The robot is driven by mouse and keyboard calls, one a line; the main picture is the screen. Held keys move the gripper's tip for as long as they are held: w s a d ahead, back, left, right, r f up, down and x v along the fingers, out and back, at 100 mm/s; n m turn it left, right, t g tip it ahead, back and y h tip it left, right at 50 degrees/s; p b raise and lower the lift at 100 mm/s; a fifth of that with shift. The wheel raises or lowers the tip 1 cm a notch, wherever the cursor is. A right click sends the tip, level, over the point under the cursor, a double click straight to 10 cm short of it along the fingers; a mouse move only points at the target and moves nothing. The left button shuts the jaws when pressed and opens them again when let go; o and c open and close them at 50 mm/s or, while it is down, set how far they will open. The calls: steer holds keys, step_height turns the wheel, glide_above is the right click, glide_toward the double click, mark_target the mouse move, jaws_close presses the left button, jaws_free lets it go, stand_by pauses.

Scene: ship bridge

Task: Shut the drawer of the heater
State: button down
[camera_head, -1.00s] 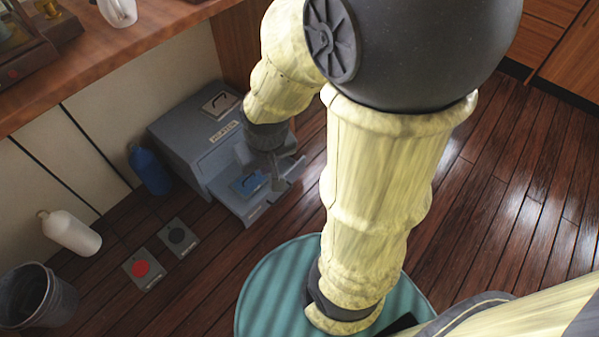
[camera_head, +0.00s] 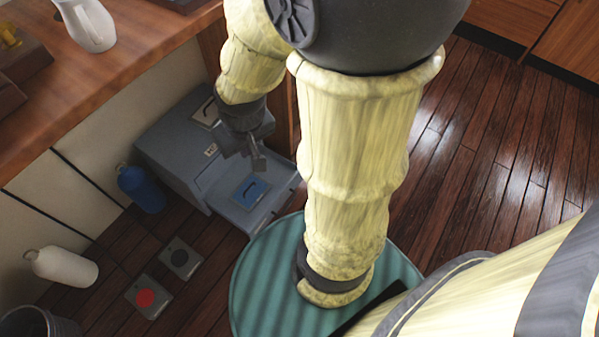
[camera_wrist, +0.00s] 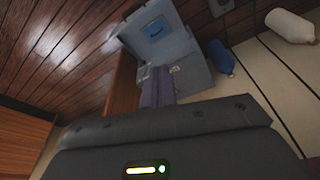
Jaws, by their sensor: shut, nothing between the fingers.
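The heater (camera_head: 172,150) is a grey-blue box on the floor against the wall, under the wooden counter. Its drawer (camera_head: 268,212) is pulled out toward the lower right, with a blue item (camera_head: 251,192) lying inside. The open drawer also shows in the wrist view (camera_wrist: 168,45). My gripper (camera_head: 258,164) is shut and empty, above the back part of the drawer near the heater's front. In the wrist view my fingers (camera_wrist: 157,82) point toward the heater. I cannot tell whether they touch it. My wrist hides part of the heater's top and label.
A white bottle (camera_head: 62,266) lies nearby. Two floor plates, one with a red disc (camera_head: 147,298) and one with a dark disc (camera_head: 180,257), lie in front. A dark bin (camera_head: 35,324) is at lower left. Floor to the right is clear.

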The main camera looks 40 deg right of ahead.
stand_by(0.3)
steer(key=w+d+f+m+g+y+b, duration=0.1)
steer(key=d+f+m+y+b, duration=0.1)
steer(key=d+f+m, duration=0.45)
steer(key=w+d+f+m+g+y+b, duration=0.1)
steer(key=d+f+m+y+b, duration=0.2)
steer(key=f, duration=0.7)
steer(key=w+d+f+m+g+y+b, duration=0.1)
steer(key=d+f+m+y, duration=0.15)
steer(key=d+f, duration=0.45)
steer(key=s+d+f+m+t+b, duration=0.2)
steer(key=d+f+m+t, duration=0.2)
steer(key=f, duration=0.5)
steer(key=s+d+f+m+t+h+b, duration=0.1)
steer(key=s+d+f+m+t, duration=0.1)
steer(key=f+m+t, duration=0.5)
steer(key=s+d+f+m+t+b, duration=0.2)
steer(key=d+f+m+t, duration=0.3)
steer(key=f+m, duration=0.4)
step_height(320, 180, down, 3)
steer(key=shift+s+d+f+t+b, duration=0.15)
steer(key=shift+d+t+b, duration=0.2)
steer(key=shift+t, duration=0.35)
steer(key=shift+a, duration=0.1)
